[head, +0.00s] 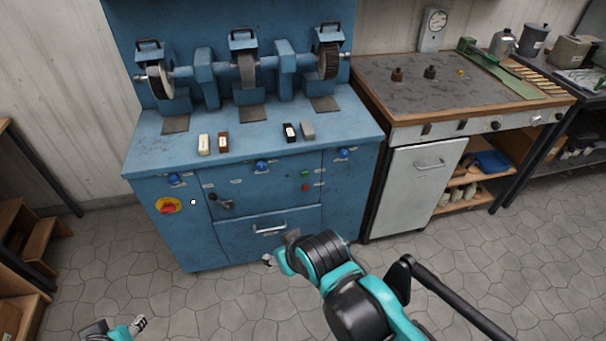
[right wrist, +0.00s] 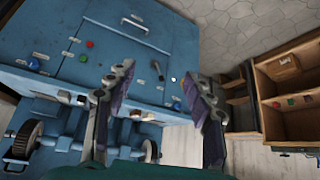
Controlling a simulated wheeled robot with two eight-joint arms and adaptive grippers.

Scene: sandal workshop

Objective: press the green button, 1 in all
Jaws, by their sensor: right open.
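The green button (head: 305,173) is on the front of the blue grinding bench, right of centre, just above a red button (head: 305,187). In the right wrist view the bench appears turned over, with the green button (right wrist: 84,58) left of my gripper and the red one (right wrist: 89,44) beside it. My right gripper (right wrist: 160,76) is open and empty, its fingers apart and clear of the button. In the head view it is mostly hidden behind my own arm, low before the drawer. My left gripper (head: 139,323) is at the bottom left, far from the button; its finger gap is unclear.
The blue bench (head: 150,150) carries grinding wheels and several small blocks. Its front has blue knobs, a drawer handle (head: 270,229) and a yellow-red switch (head: 168,206). A workbench (head: 400,135) stands right. Wooden steps (head: 20,240) stand left. The floor before the bench is clear.

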